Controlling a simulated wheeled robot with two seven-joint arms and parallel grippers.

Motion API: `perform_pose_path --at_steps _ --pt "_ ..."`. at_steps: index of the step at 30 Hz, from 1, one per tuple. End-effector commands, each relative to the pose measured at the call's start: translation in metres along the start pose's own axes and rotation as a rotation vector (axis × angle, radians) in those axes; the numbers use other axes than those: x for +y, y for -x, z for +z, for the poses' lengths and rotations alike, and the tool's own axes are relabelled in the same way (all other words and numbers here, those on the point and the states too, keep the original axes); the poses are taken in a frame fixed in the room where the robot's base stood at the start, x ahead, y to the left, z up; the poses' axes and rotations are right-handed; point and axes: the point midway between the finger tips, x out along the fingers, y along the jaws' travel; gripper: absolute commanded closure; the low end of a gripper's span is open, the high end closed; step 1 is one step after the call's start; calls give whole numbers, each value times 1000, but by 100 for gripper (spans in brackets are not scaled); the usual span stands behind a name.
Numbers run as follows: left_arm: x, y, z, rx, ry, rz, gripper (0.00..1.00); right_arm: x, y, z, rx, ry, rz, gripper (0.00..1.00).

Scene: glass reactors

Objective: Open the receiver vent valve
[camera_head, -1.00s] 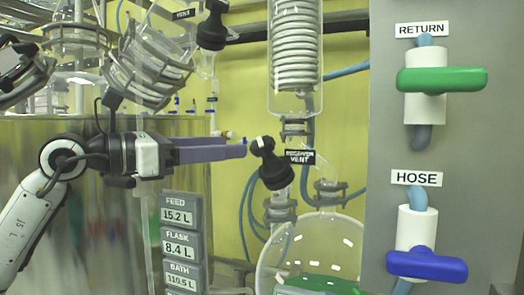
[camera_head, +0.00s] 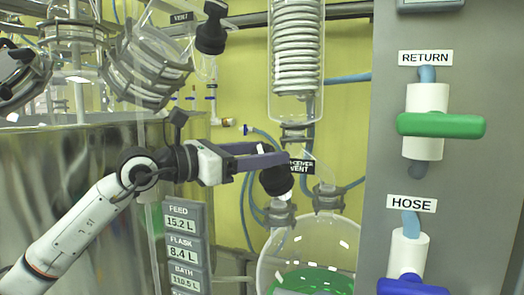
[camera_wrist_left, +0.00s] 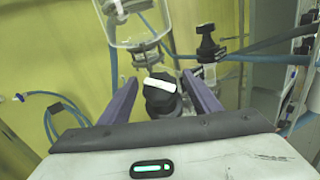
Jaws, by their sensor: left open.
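The receiver vent valve (camera_head: 276,181) is a black knob with a white mark on top, at the mouth of the glass receiver, beside a black label reading "RECEIVER VENT" (camera_head: 301,167). My left gripper (camera_head: 272,154) reaches it from the left, its purple fingers overlapping the knob's top. In the left wrist view the knob (camera_wrist_left: 161,98) sits between the two spread fingers, which are open; I cannot tell whether either touches it. The knob's lower part and stem are partly hidden. My right gripper is in no view.
A grey panel at the right carries a green RETURN handle (camera_head: 440,125) and a blue HOSE handle (camera_head: 412,286). The glass condenser coil (camera_head: 296,50) hangs above the knob. The round receiver flask (camera_head: 310,245) is below. Another black VENT knob (camera_head: 211,30) is at upper left.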

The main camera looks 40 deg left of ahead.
Motion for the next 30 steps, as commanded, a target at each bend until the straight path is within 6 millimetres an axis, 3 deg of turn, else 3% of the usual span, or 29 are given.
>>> perform_pose_path --at_steps 2,9,20,30 --pt "0 0 0 0 0 0 43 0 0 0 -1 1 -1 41" --pt "0 0 0 0 0 0 83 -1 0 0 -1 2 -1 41" --pt "-1 0 0 -1 27 41 84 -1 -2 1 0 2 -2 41" --pt "-3 0 1 -7 155 233 84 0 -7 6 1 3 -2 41"
